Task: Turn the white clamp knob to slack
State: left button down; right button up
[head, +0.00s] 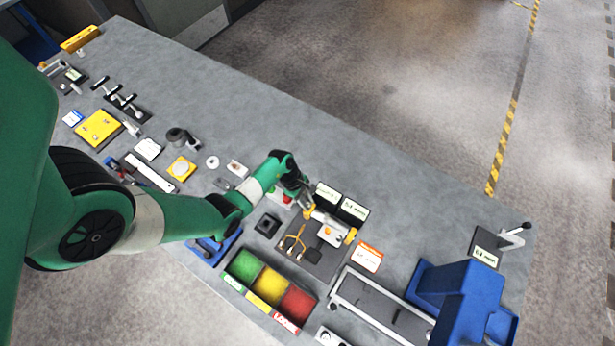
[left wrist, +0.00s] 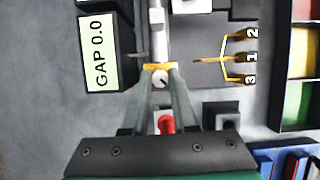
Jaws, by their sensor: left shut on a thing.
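The white clamp knob (left wrist: 160,79) sits between the fingertips of my left gripper (left wrist: 160,74) in the left wrist view. It has a dark mark on its face and lies against a yellow jaw (left wrist: 154,66) at the end of a pale bar. My left gripper (head: 307,207) is shut on the knob; in the head view the gripper hides it. Yellow branching lines (left wrist: 225,60) on the dark plate lead to marks 1, 2 and 3. My right gripper is not in view.
A red button (left wrist: 166,124) lies below the fingers in the wrist view. A tray with green, yellow and red bins (head: 269,284) stands near the front edge. A blue machine (head: 459,300) stands to the right.

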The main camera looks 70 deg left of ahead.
pick_arm(q)
jog(key=n+t+y+p, duration=0.1)
jog(key=n+p, duration=0.1)
jog(key=n, duration=0.1)
jog(key=shift+d+r+n, duration=0.1)
jog(key=shift+r+n, duration=0.05)
jog(key=shift+n, duration=0.25)
jog(key=n+y, duration=0.1)
jog(key=n, duration=0.3)
jog(key=shift+s+d+n+t+y, duration=0.1)
jog(key=shift+n+t+y, duration=0.2)
jog(key=shift+y, duration=0.1)
jog(key=c, duration=0.7)
grip_release()
jog(key=v, duration=1.1)
jog(key=shift+s+r, duration=0.1)
jog(key=shift+r, duration=0.05)
